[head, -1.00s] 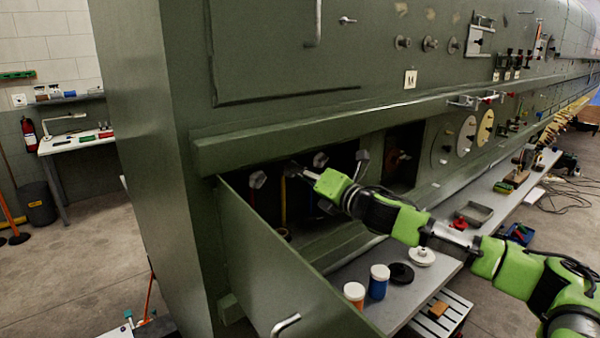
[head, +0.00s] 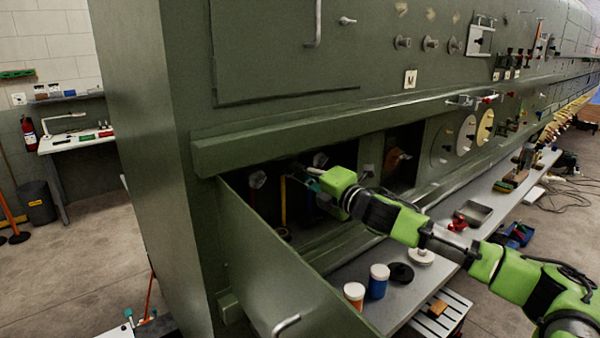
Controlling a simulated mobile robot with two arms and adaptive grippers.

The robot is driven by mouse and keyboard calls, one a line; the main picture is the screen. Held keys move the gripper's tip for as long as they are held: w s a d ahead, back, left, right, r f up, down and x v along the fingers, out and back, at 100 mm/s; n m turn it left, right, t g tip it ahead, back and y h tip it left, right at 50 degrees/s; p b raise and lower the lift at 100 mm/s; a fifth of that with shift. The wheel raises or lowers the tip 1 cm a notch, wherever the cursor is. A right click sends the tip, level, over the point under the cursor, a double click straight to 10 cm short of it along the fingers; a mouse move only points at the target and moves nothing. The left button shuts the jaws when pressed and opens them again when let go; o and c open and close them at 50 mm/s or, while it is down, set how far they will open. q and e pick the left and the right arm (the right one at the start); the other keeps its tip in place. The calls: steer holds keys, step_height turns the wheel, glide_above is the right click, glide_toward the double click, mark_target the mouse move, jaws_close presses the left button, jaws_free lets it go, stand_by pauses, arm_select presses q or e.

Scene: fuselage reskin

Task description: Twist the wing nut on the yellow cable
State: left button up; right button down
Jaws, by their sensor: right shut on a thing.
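The yellow cable (head: 283,203) hangs upright inside the dark open bay low in the green fuselage wall. My right gripper (head: 300,172) reaches into the bay from the right, at the top of the yellow cable. It is shut on the small grey wing nut there, which the fingers mostly hide. Another grey wing nut (head: 257,179) sits to the left, apart from the gripper, and one more (head: 320,160) sits just above and behind it. My left gripper is not in view.
An open door panel (head: 285,270) with a handle hangs in front of the bay at left. A ledge (head: 300,140) runs right above the opening. A grey bench (head: 415,288) below holds an orange-and-white jar (head: 354,295), a blue-and-white jar (head: 378,282) and discs.

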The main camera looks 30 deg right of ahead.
steer(key=m+p, duration=0.1)
steer(key=m, duration=0.6)
steer(key=m+p, duration=0.2)
steer(key=m, duration=0.5)
steer(key=m+p, duration=0.1)
steer(key=m, duration=0.6)
steer(key=shift+a+f+p, duration=0.15)
steer(key=shift+f+p, duration=0.15)
steer(key=c, duration=2.2)
jaws_free()
steer(key=shift+o, duration=0.2)
steer(key=s, duration=1.2)
steer(key=shift+d, duration=0.45)
